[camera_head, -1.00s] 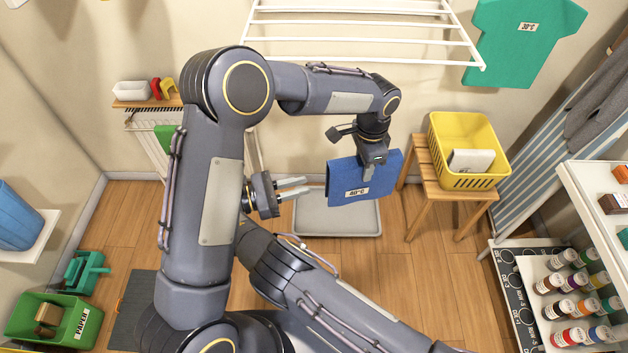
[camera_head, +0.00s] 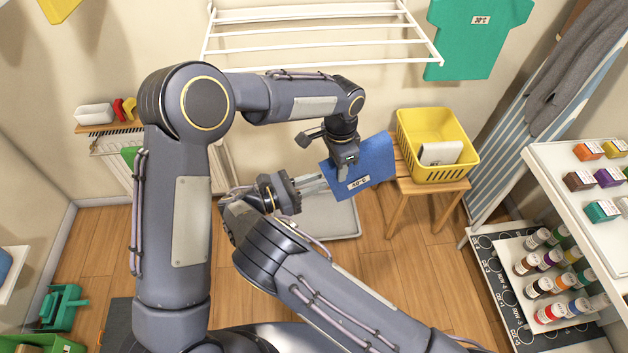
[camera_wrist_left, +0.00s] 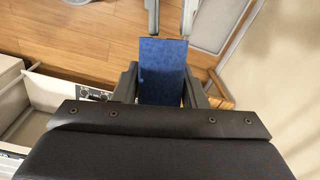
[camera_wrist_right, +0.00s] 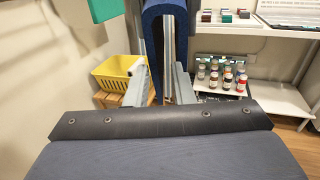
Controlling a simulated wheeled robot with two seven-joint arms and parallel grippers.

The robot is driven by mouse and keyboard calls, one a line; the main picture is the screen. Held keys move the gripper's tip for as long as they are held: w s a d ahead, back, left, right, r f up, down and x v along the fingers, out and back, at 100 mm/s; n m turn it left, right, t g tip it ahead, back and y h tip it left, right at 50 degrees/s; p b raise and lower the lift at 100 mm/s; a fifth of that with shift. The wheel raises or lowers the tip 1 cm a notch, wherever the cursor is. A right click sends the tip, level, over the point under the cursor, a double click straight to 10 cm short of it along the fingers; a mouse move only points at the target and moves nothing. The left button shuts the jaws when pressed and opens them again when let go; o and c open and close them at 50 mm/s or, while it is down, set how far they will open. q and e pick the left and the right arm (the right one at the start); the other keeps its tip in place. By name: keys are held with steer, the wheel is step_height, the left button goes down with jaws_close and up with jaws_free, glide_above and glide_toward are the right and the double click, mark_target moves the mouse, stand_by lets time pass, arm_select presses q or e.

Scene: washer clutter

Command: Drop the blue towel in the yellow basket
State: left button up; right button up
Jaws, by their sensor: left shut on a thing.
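The blue towel (camera_head: 366,168) hangs folded and slightly tilted, with a white label on its front. My left gripper (camera_head: 343,172) is shut on its upper left part and holds it in the air; the towel also shows between its fingers in the left wrist view (camera_wrist_left: 162,70). My right gripper (camera_head: 314,183) points at the towel's left edge with its fingers apart; whether they touch it I cannot tell. In the right wrist view the towel (camera_wrist_right: 152,30) stands ahead of the open fingers. The yellow basket (camera_head: 408,142) is right of the towel, holding a white labelled item (camera_head: 440,153).
The basket stands on a wooden stool (camera_head: 398,205). A white drying rack (camera_head: 320,52) is on the wall above. A grey tray (camera_head: 335,222) lies on the floor below. Shelves with several bottles (camera_head: 540,285) and a striped ironing board (camera_head: 510,160) are at right.

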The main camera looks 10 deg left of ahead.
steer(key=shift+w+d+r, duration=0.2)
steer(key=shift+w+r, duration=0.05)
steer(key=shift+r, duration=0.15)
steer(key=shift+c, duration=0.3)
jaws_close()
steer(key=shift+a, duration=0.1)
steer(key=shift+c, duration=1.7)
jaws_free()
steer(key=o, duration=0.4)
steer(key=shift+a, duration=0.1)
